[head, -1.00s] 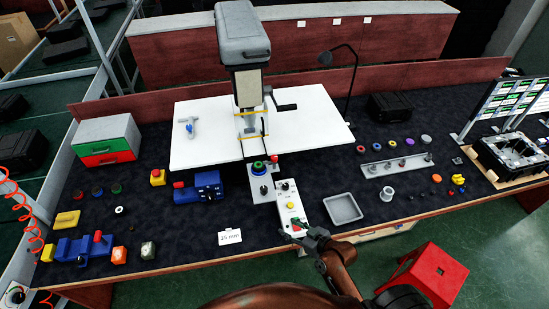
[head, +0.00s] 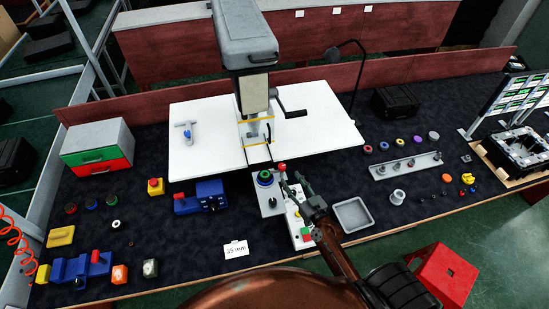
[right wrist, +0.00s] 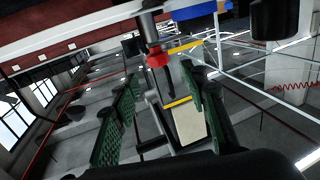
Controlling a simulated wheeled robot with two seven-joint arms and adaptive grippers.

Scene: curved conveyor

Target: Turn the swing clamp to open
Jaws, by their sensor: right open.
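A small red knob (head: 282,167) stands beside a round green-and-black part (head: 265,178) on a grey plate (head: 272,205); it looks like the swing clamp's handle, though its arm is hard to make out. My right gripper (head: 291,183) is open just in front of the knob, over a white control box. In the right wrist view the red knob (right wrist: 158,60) sits on a metal rod, ahead of the open gap of the right gripper (right wrist: 160,76) with its green finger pads. I cannot tell whether they touch. My left gripper is out of view.
The white control box (head: 293,222) lies under my right gripper. A grey tray (head: 353,215) is to its right, a blue device (head: 201,196) to its left. A grey machine (head: 247,40) stands behind on a white board. A card reading 35 mm (head: 236,249) stands in front.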

